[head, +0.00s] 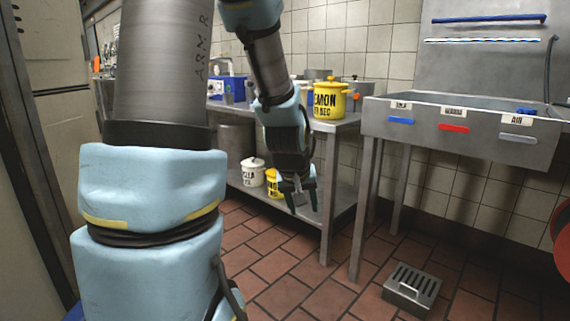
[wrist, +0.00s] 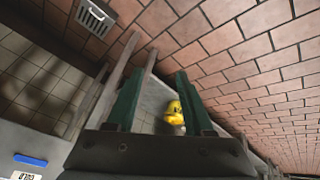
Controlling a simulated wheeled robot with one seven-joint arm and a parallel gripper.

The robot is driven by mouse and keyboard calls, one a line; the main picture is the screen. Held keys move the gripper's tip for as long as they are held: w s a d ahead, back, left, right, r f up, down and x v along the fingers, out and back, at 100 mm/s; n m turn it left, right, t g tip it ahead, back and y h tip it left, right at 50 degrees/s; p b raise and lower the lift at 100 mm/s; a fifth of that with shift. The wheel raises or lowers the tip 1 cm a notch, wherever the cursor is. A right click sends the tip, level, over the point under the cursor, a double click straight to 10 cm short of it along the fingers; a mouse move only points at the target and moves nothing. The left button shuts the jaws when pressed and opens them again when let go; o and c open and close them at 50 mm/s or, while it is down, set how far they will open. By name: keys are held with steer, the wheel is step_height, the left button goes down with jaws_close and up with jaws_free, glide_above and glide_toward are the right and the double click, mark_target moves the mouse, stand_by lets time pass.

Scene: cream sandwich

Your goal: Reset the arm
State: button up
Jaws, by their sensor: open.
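My gripper (head: 303,195) hangs from my light blue arm, pointing down in front of the steel table, near its lower shelf. Its two dark green fingers are apart with nothing between them in the head view. In the wrist view my gripper (wrist: 155,95) also shows open. A yellow pot (wrist: 175,112) shows beyond the fingers there, apart from them as far as I can see. My upper arm fills the left part of the head view and hides what is behind it.
A yellow lemon pot (head: 330,100) stands on the table (head: 345,122). White (head: 253,171) and yellow (head: 273,183) buckets sit on its lower shelf. A steel sink (head: 465,120) is at right. A slotted metal box (head: 411,289) is on the tiled floor (head: 330,285), otherwise clear in front.

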steer(key=s+a+g+y, duration=0.2)
steer(key=s+a+g, duration=0.2)
steer(key=s+a, duration=0.75)
step_height(320, 180, up, 29)
steer(key=m+p, duration=0.1)
steer(key=p, duration=2.9)
steer(key=shift+w+d+t, duration=0.2)
steer(key=shift+w+t, duration=0.1)
steer(key=shift+w, duration=0.15)
steer(key=shift+r, duration=0.1)
